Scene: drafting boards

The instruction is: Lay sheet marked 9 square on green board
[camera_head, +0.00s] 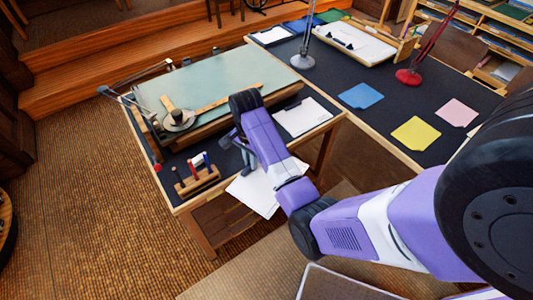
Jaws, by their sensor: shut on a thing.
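The green board (220,82) is a pale green drafting board, raised on the dark table at the left. A wooden straightedge and a round weight lie on it. My gripper (246,172) is in front of the board's near edge, partly hidden by my purple arm. It is shut on a white sheet (256,198), which sticks out past the table's front edge. My forearm covers part of this sheet. No number can be read on it, so I cannot tell if it is the one marked 9.
A pen rack (197,181) stands at the table's near left corner. Another white sheet (302,117) lies right of the board. Blue (361,95), yellow (416,133) and pink (457,112) sheets lie further right. A grey lamp (302,61) and a red lamp (409,76) stand behind.

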